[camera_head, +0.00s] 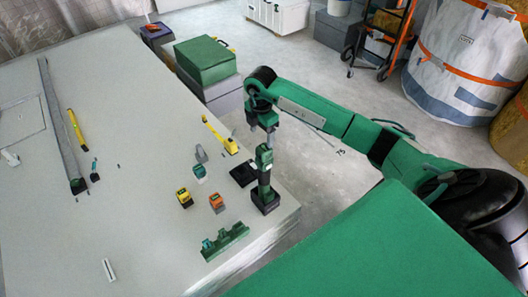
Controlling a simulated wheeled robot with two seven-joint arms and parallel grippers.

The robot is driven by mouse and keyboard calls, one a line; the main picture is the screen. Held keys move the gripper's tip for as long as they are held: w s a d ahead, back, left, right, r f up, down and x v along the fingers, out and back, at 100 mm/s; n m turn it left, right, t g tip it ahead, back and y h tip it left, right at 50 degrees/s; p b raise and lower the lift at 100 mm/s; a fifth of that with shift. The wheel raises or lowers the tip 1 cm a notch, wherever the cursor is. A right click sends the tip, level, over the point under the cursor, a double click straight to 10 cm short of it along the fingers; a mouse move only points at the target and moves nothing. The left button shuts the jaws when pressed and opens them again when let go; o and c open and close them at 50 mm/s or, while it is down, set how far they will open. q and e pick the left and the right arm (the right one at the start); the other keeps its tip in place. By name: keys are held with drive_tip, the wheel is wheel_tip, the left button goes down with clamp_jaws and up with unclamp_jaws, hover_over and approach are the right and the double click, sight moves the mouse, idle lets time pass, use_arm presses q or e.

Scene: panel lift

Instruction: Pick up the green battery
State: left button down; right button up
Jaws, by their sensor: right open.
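A small teal-green block with a dark base (200,172), which looks like the green battery, stands on the table (130,215) near its right side. A yellow-and-black battery (184,198) and an orange-and-black battery (216,203) stand nearby, in front of it. My right gripper (262,129) is open and empty. It points down above the table's right edge, to the right of and apart from the green block. My left gripper is not in view.
A green-and-black drill (264,180) stands upright below my right gripper, beside a black pad (243,174). A grey piece (201,154), a yellow tool (222,137) and a green rack (225,241) lie around the batteries. The table's left middle is mostly clear.

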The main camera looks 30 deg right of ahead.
sight(264, 147)
wheel_tip(264, 147, down, 4)
drive_tip(key=shift+f, duration=0.25)
drive_tip(key=f, duration=0.5)
drive_tip(key=shift+s+d+f, duration=0.1)
drive_tip(key=shift+s+d, duration=0.15)
drive_tip(key=shift+d, duration=0.05)
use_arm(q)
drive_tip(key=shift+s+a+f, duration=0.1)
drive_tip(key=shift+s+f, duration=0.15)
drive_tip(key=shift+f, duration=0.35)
use_arm(e)
drive_tip(key=c, duration=1.2)
drive_tip(key=shift+o, duration=0.2)
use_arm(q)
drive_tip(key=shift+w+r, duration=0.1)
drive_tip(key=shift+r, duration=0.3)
use_arm(e)
wheel_tip(264, 147, up, 20)
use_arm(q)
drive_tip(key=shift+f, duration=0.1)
